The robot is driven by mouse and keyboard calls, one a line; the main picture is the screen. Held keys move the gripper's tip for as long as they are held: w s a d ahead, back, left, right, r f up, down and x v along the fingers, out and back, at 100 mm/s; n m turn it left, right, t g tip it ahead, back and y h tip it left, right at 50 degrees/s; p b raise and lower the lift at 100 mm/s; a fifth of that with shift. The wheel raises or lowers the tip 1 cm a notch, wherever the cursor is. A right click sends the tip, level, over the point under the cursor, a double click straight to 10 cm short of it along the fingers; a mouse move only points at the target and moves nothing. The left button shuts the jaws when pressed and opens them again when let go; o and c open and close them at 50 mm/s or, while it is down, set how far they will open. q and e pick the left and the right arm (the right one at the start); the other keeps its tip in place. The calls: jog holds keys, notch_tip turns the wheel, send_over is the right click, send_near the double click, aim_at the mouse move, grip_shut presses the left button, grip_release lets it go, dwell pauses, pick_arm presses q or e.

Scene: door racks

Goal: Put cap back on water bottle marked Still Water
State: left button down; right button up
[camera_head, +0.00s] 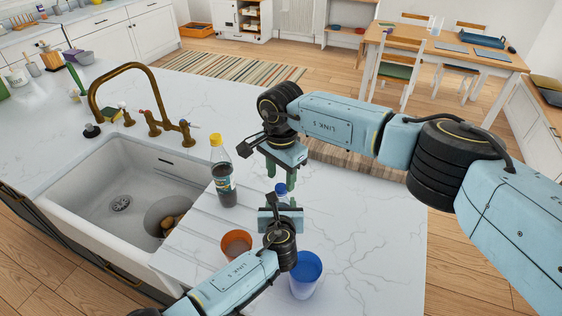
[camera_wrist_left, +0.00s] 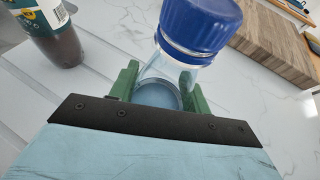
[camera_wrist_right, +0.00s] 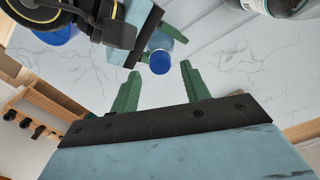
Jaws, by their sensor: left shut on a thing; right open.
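A clear bottle (camera_head: 281,199) stands over the white counter with a blue cap (camera_head: 280,188) on its mouth. In the left wrist view the blue cap (camera_wrist_left: 201,25) sits on top of the bottle (camera_wrist_left: 160,92); I cannot tell how tightly. No "Still Water" marking is readable. My left gripper (camera_wrist_left: 157,80) is shut on the clear bottle, with a green finger on each side. My right gripper (camera_head: 281,173) is open and empty just above the cap. In the right wrist view the cap (camera_wrist_right: 160,63) shows between and beyond the open fingertips (camera_wrist_right: 159,70).
A dark bottle with a yellow cap (camera_head: 222,178) stands left of the clear bottle. An orange cup (camera_head: 236,243) and a blue cup (camera_head: 305,275) stand in front. The sink (camera_head: 110,175) with its brass tap (camera_head: 140,68) is to the left. The counter to the right is clear.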

jog(key=shift+f, duration=1.25)
jog(key=shift+c, duration=0.5)
grip_shut()
jog(key=m, duration=0.6)
jog(key=shift+m, duration=0.4)
jog(key=m, duration=0.5)
jog(key=shift+m, duration=0.3)
jog(key=m, duration=1.2)
jog(key=shift+o, duration=1.1)
grip_release()
